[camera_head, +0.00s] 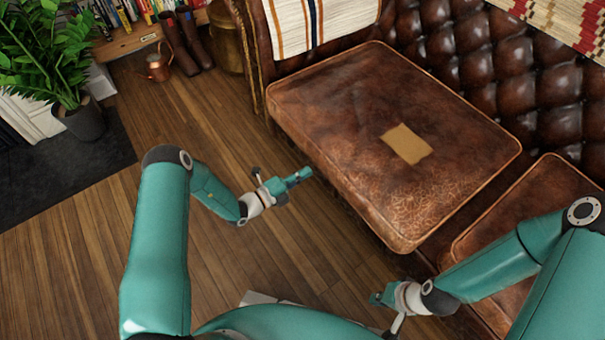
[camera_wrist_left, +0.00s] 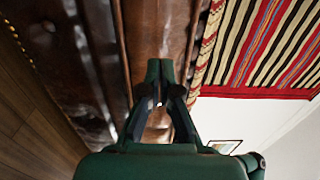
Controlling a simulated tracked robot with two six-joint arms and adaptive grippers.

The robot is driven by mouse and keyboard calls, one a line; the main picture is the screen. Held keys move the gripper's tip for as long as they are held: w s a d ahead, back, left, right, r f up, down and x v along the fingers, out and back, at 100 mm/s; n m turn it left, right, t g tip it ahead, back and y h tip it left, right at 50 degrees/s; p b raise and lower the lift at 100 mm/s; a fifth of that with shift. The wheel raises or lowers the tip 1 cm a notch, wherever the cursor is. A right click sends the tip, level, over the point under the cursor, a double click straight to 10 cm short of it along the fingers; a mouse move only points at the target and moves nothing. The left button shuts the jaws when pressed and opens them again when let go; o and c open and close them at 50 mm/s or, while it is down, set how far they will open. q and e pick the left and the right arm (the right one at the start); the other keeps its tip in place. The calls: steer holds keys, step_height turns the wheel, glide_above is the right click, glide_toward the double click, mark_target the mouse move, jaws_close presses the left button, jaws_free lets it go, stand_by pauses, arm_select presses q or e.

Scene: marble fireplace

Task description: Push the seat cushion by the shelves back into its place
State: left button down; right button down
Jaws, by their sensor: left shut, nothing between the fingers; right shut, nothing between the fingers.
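The seat cushion (camera_head: 340,130) by the shelves is brown worn leather with piped edges and a tan patch on top. It sticks out forward of the neighbouring seat cushion (camera_head: 525,225), slightly askew. My left gripper (camera_head: 300,177) is shut and empty, just off the cushion's front-left edge, with a small apparent gap. In the left wrist view its fingers (camera_wrist_left: 160,75) are together, pointing toward a brown leather band between piped edges. Contact cannot be told there. My right gripper (camera_head: 378,298) is shut and empty, in front of the cushion's near corner.
The tufted leather sofa back (camera_head: 470,60) rises behind, with a striped throw (camera_head: 318,18) over the arm side. A copper watering can (camera_head: 156,66), boots (camera_head: 182,45), bookshelf (camera_head: 125,42) and potted plant (camera_head: 82,118) stand at upper left. Wooden floor before the sofa is clear.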

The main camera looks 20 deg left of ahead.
mark_target(320, 164)
arm_select(q)
steer(key=shift+b+x, duration=0.7)
steer(key=shift+x, duration=0.95)
steer(key=shift+w+d, duration=0.25)
steer(key=shift+w, duration=0.05)
steer(key=shift+w+d, duration=0.1)
steer(key=shift+d, duration=0.05)
steer(key=shift+w+d, duration=0.1)
steer(key=shift+w, duration=0.05)
steer(key=shift+p+v, duration=0.35)
steer(key=shift+v, duration=1.45)
